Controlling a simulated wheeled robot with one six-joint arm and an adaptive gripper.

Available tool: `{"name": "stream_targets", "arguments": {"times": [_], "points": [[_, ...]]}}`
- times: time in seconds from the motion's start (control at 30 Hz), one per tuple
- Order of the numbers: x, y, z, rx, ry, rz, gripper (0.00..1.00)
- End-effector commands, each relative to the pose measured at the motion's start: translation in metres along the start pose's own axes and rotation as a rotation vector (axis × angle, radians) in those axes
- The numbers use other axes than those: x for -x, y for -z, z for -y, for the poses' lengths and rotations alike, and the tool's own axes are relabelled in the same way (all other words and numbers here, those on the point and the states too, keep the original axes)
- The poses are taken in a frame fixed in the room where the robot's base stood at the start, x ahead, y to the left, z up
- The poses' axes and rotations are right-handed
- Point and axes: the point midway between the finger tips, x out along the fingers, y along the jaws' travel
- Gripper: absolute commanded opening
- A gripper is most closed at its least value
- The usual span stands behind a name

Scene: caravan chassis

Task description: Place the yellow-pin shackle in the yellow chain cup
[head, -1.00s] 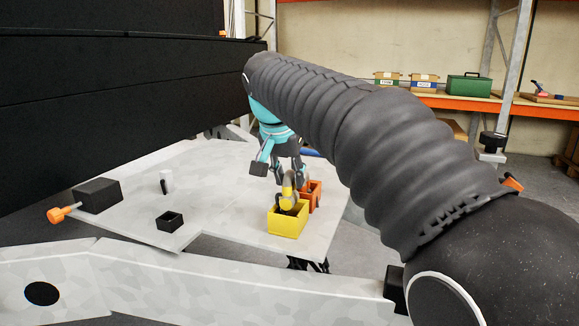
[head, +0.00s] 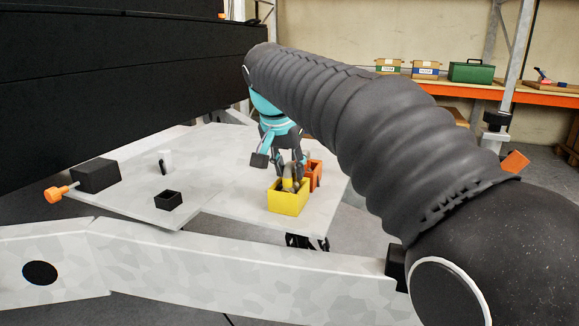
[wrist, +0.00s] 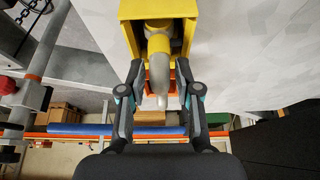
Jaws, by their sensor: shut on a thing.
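The yellow chain cup (head: 289,203) is an open square box on the pale plate. The shackle (head: 289,184), grey with a yellow pin, is at the cup's mouth, its lower part hidden behind the front wall. My gripper (head: 292,174) is shut on the shackle, fingers pointing down over the cup. In the wrist view, the shackle (wrist: 158,62) lies between the two fingers of my gripper (wrist: 158,75), and its far end is inside the yellow cup (wrist: 127,32). I cannot tell whether it touches the cup floor.
An orange cup (head: 316,172) stands right behind the yellow one, close to my gripper. A small black cup (head: 168,200), a white upright piece (head: 165,160) and a black block (head: 97,176) are on the left of the plate (head: 225,165). A black wall rises behind.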

Motion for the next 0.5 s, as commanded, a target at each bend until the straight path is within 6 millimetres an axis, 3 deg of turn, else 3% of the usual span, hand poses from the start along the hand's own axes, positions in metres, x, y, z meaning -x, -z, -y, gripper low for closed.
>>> {"name": "stream_targets", "arguments": {"times": [0.5], "points": [[-0.0081, -0.0037, -0.0001, 0.000, 0.000, -0.001, 0.00]]}}
